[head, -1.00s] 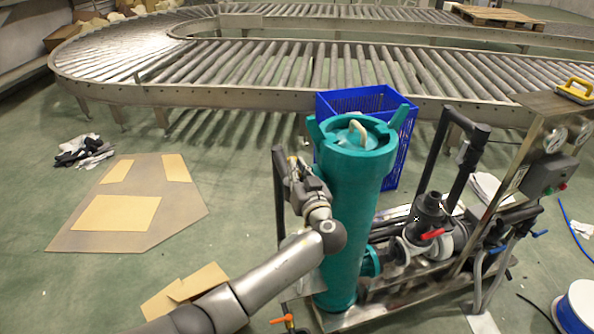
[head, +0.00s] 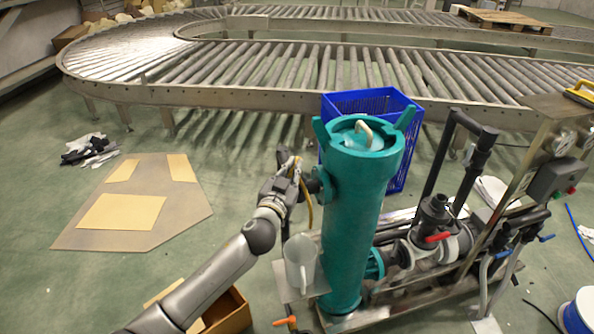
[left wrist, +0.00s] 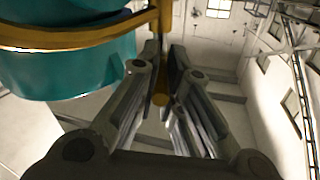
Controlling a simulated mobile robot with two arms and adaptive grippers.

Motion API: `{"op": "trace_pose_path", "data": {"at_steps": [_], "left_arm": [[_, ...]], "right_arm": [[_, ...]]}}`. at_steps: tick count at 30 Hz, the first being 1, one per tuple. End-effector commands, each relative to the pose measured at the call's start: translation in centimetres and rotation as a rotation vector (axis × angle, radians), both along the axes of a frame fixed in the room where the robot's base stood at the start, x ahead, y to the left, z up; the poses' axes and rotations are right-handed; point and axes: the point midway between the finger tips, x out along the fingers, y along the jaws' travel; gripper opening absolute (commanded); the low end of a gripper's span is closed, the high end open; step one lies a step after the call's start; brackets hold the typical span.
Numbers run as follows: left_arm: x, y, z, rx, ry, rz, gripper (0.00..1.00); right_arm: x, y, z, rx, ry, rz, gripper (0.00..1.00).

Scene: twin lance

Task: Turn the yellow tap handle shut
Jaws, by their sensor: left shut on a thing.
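The yellow tap handle (head: 308,206) shows as a thin curved bar at the left side of the tall teal cylinder (head: 352,220). My left gripper (head: 289,170) is beside the cylinder's upper left and is shut on the handle. In the left wrist view, the yellow handle (left wrist: 165,25) runs between the fingers (left wrist: 161,85), and a curved yellow length crosses in front of the teal body (left wrist: 75,75). The gripper and wrist hide part of the handle and its mount in the head view. My right gripper is not in view.
A red-handled valve (head: 438,237) and dark pipes stand right of the cylinder. A clear jug (head: 300,265) stands at its lower left, near an orange lever (head: 285,321). A blue crate (head: 405,150) and roller conveyor (head: 230,95) are behind. Floor at left is mostly open.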

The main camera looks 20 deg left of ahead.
Motion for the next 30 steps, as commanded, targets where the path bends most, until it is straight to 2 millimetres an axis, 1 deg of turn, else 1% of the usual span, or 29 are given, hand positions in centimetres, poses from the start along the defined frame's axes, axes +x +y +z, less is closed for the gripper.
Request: {"op": "trace_pose_path", "data": {"at_steps": [1, 9, 14, 17, 21, 30], "left_arm": [[-0.1, 0.5, 0.0, 0.005, 0.005, -0.043, 0.00], [0.2, 1.7, 0.2, 0.011, 0.006, -0.297, 0.00], [0.6, 2.4, 0.1, 0.013, 0.006, -0.447, 0.00], [0.8, 2.7, 0.0, 0.011, 0.004, -0.536, 0.00], [1.1, 3.0, -0.2, 0.008, 0.002, -0.646, 0.00], [1.4, 3.3, -0.3, 0.006, 0.003, -0.807, 0.00]], "right_arm": [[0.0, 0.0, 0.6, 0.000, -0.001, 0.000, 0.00], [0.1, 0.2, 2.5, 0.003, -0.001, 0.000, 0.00], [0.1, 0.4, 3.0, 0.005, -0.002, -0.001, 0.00], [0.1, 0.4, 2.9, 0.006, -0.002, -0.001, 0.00], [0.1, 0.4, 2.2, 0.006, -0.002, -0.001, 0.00], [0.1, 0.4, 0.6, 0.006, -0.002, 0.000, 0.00]]}}
